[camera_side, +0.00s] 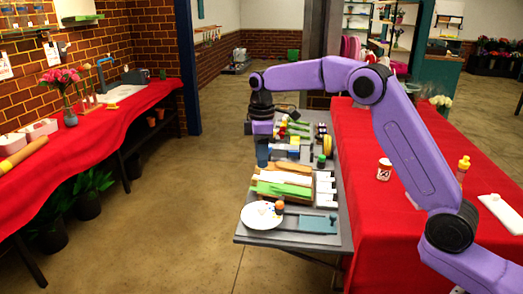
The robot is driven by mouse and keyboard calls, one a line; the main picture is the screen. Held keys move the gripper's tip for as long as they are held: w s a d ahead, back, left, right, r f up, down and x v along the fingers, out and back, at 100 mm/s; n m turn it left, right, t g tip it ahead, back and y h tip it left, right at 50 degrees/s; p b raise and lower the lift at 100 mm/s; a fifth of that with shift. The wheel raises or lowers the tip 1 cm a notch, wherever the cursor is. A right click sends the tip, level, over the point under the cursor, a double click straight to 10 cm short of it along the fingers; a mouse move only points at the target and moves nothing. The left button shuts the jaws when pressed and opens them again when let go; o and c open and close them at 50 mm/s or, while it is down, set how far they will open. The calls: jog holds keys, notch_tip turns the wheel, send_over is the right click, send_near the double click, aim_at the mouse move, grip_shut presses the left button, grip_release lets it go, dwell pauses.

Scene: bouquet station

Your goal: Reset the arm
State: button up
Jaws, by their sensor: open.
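My purple arm reaches from the lower right, up and over to the left, and its end hangs down over the far left part of the grey work table (243,232). My gripper (262,134) points downward there and is open. It is small in this view, and its fingertips are hard to make out. I see nothing held in it. A dark blue cup (262,154) shows just below it in the picture; I cannot tell how far apart they are.
The grey table holds a white plate (257,217), an orange-topped bottle (279,207), boards, a green-capped jar (321,161) and several small items. Open floor lies left.

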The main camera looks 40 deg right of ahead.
jog(key=shift+r, duration=0.6)
jog(key=shift+s, duration=0.1)
jog(key=s+a+r, duration=0.1)
jog(key=s+a, duration=0.1)
jog(key=s, duration=0.8)
jog(key=s+a, duration=0.3)
jog(key=s, duration=0.6)
jog(key=s+d+f, duration=0.2)
jog(key=s+d, duration=0.2)
jog(key=s, duration=0.7)
jog(key=s+d+f, duration=0.2)
jog(key=s+d, duration=0.3)
jog(key=s, duration=0.7)
jog(key=shift+s+d+f+n, duration=0.2)
jog(key=shift+f+n, duration=0.1)
